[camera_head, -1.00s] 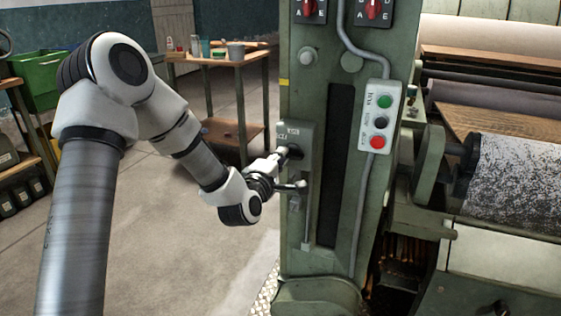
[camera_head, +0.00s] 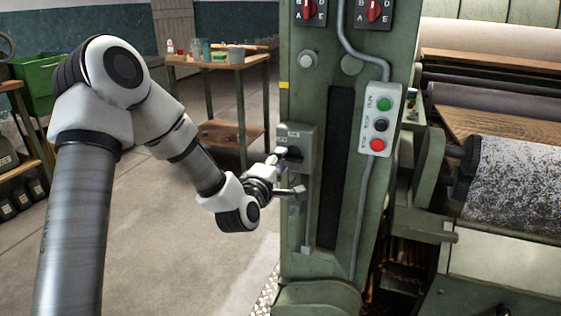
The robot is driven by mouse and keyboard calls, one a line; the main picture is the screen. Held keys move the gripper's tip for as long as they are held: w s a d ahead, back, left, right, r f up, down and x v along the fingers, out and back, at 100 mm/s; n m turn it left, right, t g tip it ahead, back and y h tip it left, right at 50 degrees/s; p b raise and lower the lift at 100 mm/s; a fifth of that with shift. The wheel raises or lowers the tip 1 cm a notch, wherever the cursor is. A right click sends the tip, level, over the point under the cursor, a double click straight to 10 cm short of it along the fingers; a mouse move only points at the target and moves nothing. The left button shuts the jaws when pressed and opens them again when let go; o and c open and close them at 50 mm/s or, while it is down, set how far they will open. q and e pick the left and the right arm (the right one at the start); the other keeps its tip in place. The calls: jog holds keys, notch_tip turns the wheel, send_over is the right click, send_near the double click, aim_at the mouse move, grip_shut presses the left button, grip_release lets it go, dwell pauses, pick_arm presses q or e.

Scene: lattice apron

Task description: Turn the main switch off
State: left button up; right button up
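A grey-green switch box (camera_head: 301,136) with a small label and a dark part at its lower edge is mounted on the left of the green machine column. It seems to be the main switch; its label is too small to read, and its setting cannot be told. My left gripper (camera_head: 290,171) is just below and in front of this box. Its fingers are spread apart, one near the box's lower edge and one lower down, with nothing seen between them. Whether a finger touches the switch cannot be told. My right gripper is out of view.
A control box (camera_head: 380,119) with green, black and red buttons sits right of the switch on the column. Two red rotary knobs (camera_head: 308,9) (camera_head: 373,11) are above. A patterned roll (camera_head: 514,184) lies at the right. Open floor is at the left, before a wooden table (camera_head: 218,64).

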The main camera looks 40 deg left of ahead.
pick_arm(q)
jog(key=v, duration=0.6)
jog(key=shift+s, duration=0.3)
jog(key=shift+d, duration=0.15)
jog(key=s+d+f+m+g+h, duration=0.1)
jog(key=s+d+f+m+g, duration=0.25)
jog(key=f, duration=0.65)
jog(key=s+d+f+m+g+h, duration=0.2)
jog(key=s+d+f+g, duration=0.15)
jog(key=f, duration=0.75)
jog(key=s+d+f+m+g+h, duration=0.1)
jog(key=s+d+f+m+g, duration=0.2)
jog(key=f, duration=0.7)
jog(key=s+d+f+m+g, duration=0.2)
jog(key=s+f+m+g, duration=0.3)
jog(key=s, duration=0.4)
jog(key=s+d+f+m+g, duration=0.25)
jog(key=s+f+m, duration=0.3)
jog(key=s, duration=0.45)
notch_tip(320, 180, up, 21)
jog(key=m+p, duration=0.1)
jog(key=p, duration=1.9)
jog(key=shift+a+r, duration=0.15)
jog(key=shift+a, duration=0.2)
